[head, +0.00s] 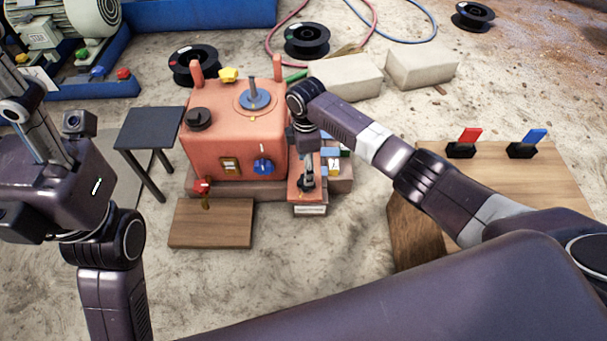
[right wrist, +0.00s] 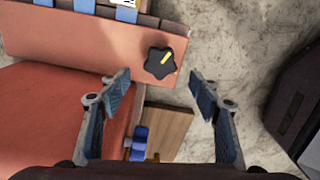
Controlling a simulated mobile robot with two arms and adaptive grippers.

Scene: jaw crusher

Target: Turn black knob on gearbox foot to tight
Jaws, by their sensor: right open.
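The orange-red gearbox (head: 225,148) stands at the centre of the head view. In the right wrist view, a black lobed knob (right wrist: 159,63) with a yellow mark sits on the orange-red gearbox foot (right wrist: 100,45); the mark points up and right in the picture. My right gripper (right wrist: 160,90) is open and empty, its fingertips either side of the knob's line and apart from it. In the head view my right gripper (head: 306,178) is over the foot at the gearbox's right, and the knob cannot be made out. My left gripper (head: 25,115) is at the left edge, its fingers unclear.
A blue knob (head: 263,166) and a red-handled part (head: 202,187) are on the gearbox front. A small dark table (head: 148,128) stands left, a wooden board (head: 212,225) in front. A wooden table (head: 500,180) with red and blue levers is at right. Pale blocks (head: 345,80) lie behind.

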